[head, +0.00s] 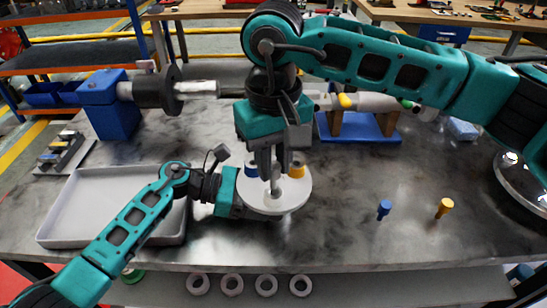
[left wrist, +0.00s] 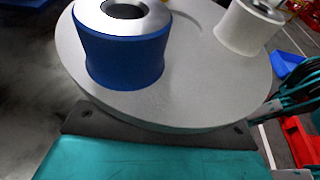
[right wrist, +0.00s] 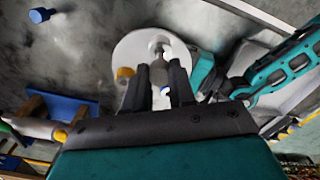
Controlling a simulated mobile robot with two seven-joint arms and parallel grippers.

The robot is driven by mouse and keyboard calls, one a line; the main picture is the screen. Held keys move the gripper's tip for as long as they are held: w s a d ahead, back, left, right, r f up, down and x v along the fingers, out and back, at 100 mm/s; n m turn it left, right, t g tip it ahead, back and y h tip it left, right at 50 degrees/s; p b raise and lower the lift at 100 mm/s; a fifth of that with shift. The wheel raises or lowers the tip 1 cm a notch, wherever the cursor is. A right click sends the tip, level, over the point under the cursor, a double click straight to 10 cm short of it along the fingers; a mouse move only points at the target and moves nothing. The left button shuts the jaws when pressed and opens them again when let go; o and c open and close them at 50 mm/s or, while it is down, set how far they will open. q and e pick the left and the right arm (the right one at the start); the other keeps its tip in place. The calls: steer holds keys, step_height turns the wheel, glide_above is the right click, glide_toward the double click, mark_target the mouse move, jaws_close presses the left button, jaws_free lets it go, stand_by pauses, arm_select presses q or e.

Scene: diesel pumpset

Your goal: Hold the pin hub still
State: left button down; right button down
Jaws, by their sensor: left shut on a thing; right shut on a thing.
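The pin hub (head: 290,203) is a round light-grey disc near the table's front middle. It carries a blue bush (left wrist: 125,50), a white bush (left wrist: 245,27) and a yellow bush (head: 297,169). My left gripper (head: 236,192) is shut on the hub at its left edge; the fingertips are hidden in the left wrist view. My right gripper (head: 269,182) points down over the disc. It is shut on a slim grey pin-like piece (right wrist: 159,74) between its fingers. I cannot tell whether that piece is seated in the hub.
A grey tray (head: 60,216) lies at the left. A blue loose pin (head: 384,208) and a yellow loose pin (head: 446,206) stand right of the hub. A blue housing with a shaft (head: 110,100) stands behind left; a blue stand (head: 358,128) behind right. The front right tabletop is mostly clear.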

mark_target(274, 165)
arm_select(q)
steer(key=shift+r, duration=0.1)
arm_select(e)
steer(key=shift+f, duration=1.55)
steer(key=c, duration=0.9)
jaws_free()
steer(key=shift+o, duration=0.2)
step_height(274, 165, up, 12)
arm_select(q)
steer(key=shift+c, duration=0.5)
jaws_free()
